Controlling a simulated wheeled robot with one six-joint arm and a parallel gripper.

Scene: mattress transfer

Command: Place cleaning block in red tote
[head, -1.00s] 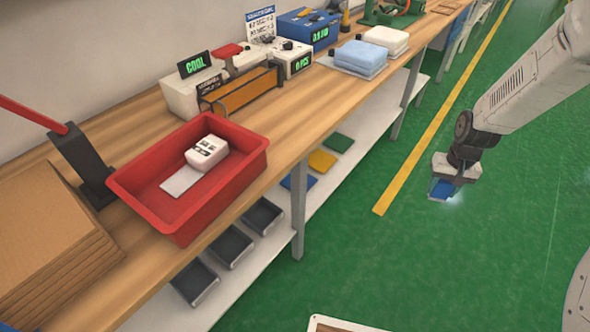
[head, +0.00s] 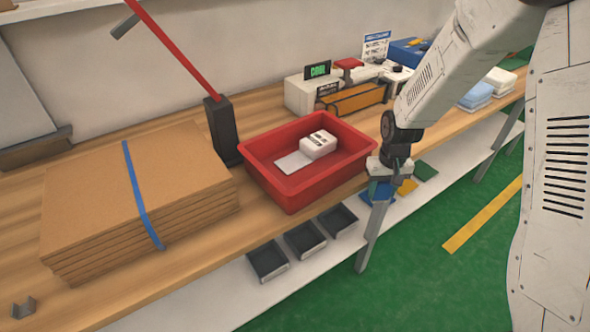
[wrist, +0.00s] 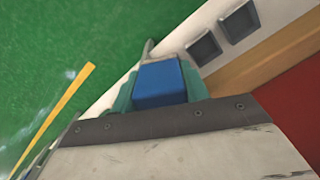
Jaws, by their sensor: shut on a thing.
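The red tote (head: 275,190) sits on the wooden bench in the head view. It holds a white block-like item (head: 318,146) and a flat white piece (head: 292,163). My gripper (head: 379,184) is just right of the tote, near the bench's front edge, and overlaps the shelf behind it. In the wrist view, its teal fingers are shut on a blue cleaning block (wrist: 160,82). A red corner of the tote (wrist: 292,108) shows at the right of the wrist view. The block appears outside the tote.
A stack of cardboard (head: 130,190) with a blue strap lies left of the tote. A dark post (head: 222,130) with a red bar stands behind it. Machines (head: 310,95) stand to the right. Dark trays (head: 305,240) sit on the lower shelf. Green floor is open at right.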

